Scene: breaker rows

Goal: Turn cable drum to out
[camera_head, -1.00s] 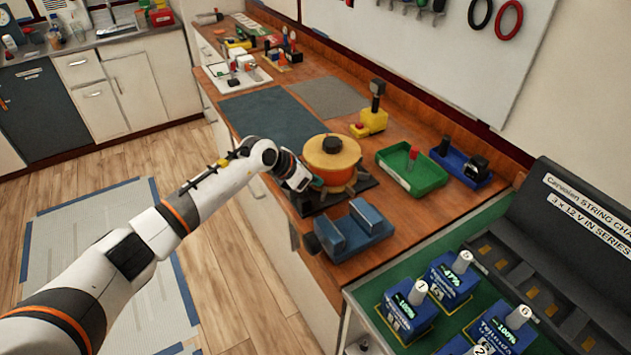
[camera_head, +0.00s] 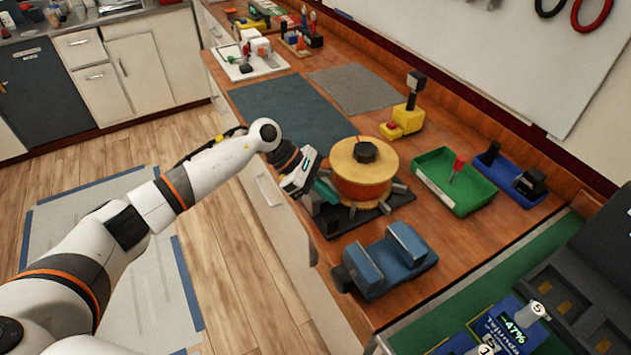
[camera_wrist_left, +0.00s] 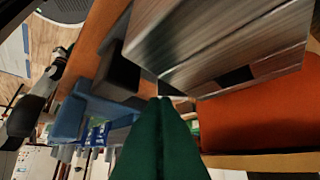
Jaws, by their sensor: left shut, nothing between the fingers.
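The cable drum (camera_head: 362,186) has pale wooden flanges, an orange winding and a black hub on top. It sits on a dark base plate (camera_head: 343,229) on the wooden bench, with grey bars sticking out around its lower edge. My left gripper (camera_head: 328,192) is at the drum's left side, low down, with green fingers shut and empty. In the left wrist view the green fingertips (camera_wrist_left: 159,108) lie together just beside a grey metal bar (camera_wrist_left: 220,40). The drum's orange side (camera_wrist_left: 262,120) fills the right there. I cannot tell whether the fingers touch the bar. My right gripper is out of view.
A blue vise (camera_head: 385,262) stands close in front of the drum. A green tray (camera_head: 455,195), a blue tray (camera_head: 522,172) and a yellow device (camera_head: 401,122) lie to the right and behind. A dark mat (camera_head: 285,115) leaves free bench at the back left.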

